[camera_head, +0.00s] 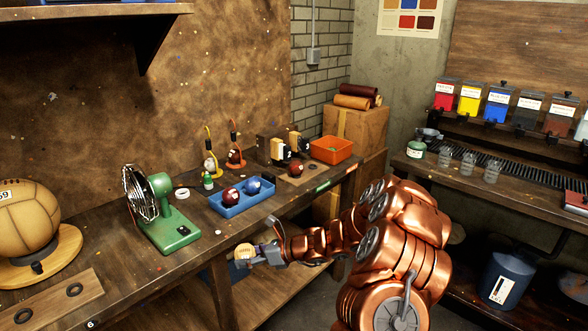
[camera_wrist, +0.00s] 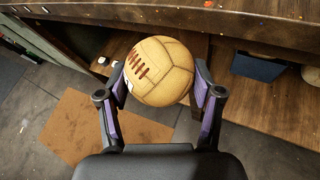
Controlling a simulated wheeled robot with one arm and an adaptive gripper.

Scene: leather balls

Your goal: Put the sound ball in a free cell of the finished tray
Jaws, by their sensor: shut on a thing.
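My gripper (camera_head: 262,253) is shut on a tan leather ball (camera_head: 244,251), held in front of the bench's front edge. In the wrist view the ball (camera_wrist: 160,72), with dark lacing and a partly hidden white label, sits between the two fingers of my gripper (camera_wrist: 158,90). A blue tray (camera_head: 232,212) lies on the bench beyond my gripper, with a dark red ball (camera_head: 231,195) at its left and a blue ball (camera_head: 254,185) at its right. Free cells inside it are hard to make out. No marking shows it as the finished tray.
A green fan (camera_head: 170,228) stands left of the blue tray. A big laced ball (camera_head: 27,218) is on a round stand at far left. Another red ball (camera_head: 295,168) lies near the orange bin (camera_head: 331,150). The bench edge (camera_head: 215,256) is close to my gripper.

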